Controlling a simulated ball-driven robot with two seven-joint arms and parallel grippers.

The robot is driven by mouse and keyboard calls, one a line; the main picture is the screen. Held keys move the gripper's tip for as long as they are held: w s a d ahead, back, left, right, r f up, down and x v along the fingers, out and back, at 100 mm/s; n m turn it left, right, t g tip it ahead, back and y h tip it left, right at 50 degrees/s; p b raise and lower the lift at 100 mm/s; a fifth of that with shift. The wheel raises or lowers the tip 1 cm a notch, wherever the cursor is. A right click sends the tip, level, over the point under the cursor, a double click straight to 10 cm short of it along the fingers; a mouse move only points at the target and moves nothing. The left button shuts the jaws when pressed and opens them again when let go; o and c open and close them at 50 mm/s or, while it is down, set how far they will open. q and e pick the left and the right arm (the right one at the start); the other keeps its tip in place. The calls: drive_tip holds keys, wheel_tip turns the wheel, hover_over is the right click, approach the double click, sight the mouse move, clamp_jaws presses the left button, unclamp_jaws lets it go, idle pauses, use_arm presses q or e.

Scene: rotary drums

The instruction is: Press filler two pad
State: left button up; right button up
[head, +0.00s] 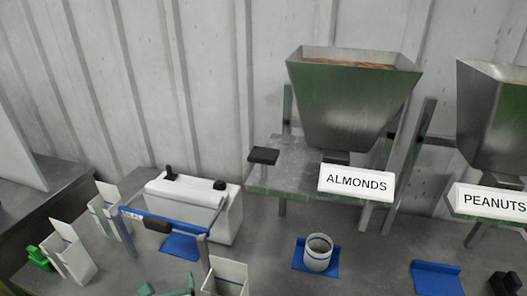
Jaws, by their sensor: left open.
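A metal hopper (350,105) labelled ALMONDS stands at centre right, with brown contents at its top. A black pad (263,155) sits raised at the left of its metal shelf (290,182). A second hopper (494,118) labelled PEANUTS is cut off at the right edge. No filler number is readable. A white cup (318,254) stands on a blue mat (300,262) in front of the almonds hopper. My right gripper is not in view.
A white machine (195,205) with black knobs stands left of centre, behind a blue-barred frame (165,220). Several open white cartons (68,252) stand at the left. An empty blue mat (437,278) and a black block (505,284) lie at the lower right.

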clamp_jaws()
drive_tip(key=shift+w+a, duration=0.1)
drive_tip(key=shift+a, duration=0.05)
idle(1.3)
